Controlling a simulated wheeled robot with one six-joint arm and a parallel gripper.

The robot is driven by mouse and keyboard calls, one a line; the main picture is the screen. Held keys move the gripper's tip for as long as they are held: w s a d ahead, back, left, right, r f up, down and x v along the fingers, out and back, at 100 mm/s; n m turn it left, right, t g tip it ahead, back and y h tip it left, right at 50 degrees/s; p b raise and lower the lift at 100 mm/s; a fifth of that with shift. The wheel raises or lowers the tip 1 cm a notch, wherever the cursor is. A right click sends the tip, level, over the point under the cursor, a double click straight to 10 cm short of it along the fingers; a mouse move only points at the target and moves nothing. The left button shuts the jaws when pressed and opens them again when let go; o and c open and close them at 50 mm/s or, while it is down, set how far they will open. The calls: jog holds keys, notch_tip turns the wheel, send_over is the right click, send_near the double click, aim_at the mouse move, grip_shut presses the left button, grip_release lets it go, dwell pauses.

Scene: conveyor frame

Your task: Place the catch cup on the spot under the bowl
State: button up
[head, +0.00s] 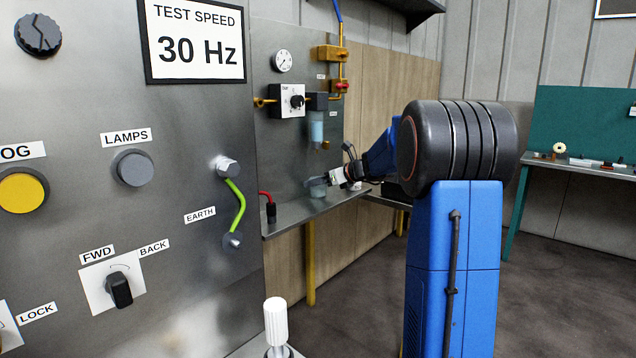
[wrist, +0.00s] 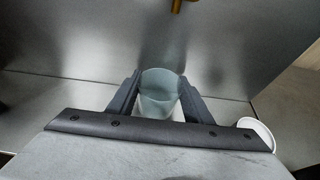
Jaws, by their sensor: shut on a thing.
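The catch cup (wrist: 160,88) is a clear, bluish cup between the two fingers of my gripper (wrist: 157,98) in the wrist view. My gripper is shut on it. In the head view the cup (head: 317,187) shows small, over the steel shelf (head: 290,217) and below the bluish clear bowl (head: 317,127). The bowl hangs under a dark housing on the steel panel. I cannot tell whether the cup touches the shelf. The spot under the bowl is not visible in either view.
A brass fitting (wrist: 177,5) juts in at the top of the wrist view. A white round thing (wrist: 258,132) lies right of my gripper. A dark post with a red lead (head: 271,212) stands on the shelf left of the cup. The steel panel (head: 275,150) rises behind.

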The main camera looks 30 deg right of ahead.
jog(key=shift+f, duration=0.15)
jog(key=o, duration=1.1)
jog(key=shift+s+r, duration=0.1)
jog(key=shift+r, duration=0.1)
jog(key=v, duration=1.2)
jog(key=s+a+f+n+g, duration=0.35)
jog(key=s+a+n, duration=0.5)
jog(key=a, duration=0.35)
jog(key=s+a+f+n+g, duration=0.35)
jog(key=s+a+n, duration=0.35)
jog(key=s+a, duration=0.35)
jog(key=s+a+f+n+h, duration=0.1)
jog(key=s+f+n, duration=0.3)
jog(key=s, duration=0.3)
jog(key=s+a+f+n+h, duration=0.1)
jog(key=s+f+n+h, duration=0.1)
jog(key=s+f+n, duration=0.3)
jog(key=s+a+f+n+g+h, duration=0.1)
jog(key=s+f+n, duration=0.3)
jog(key=s+n, duration=0.3)
jog(key=s, duration=0.3)
jog(key=shift+s+a+f+h, duration=0.25)
jog(key=shift+s+h, duration=0.05)
jog(key=shift+s, duration=0.1)
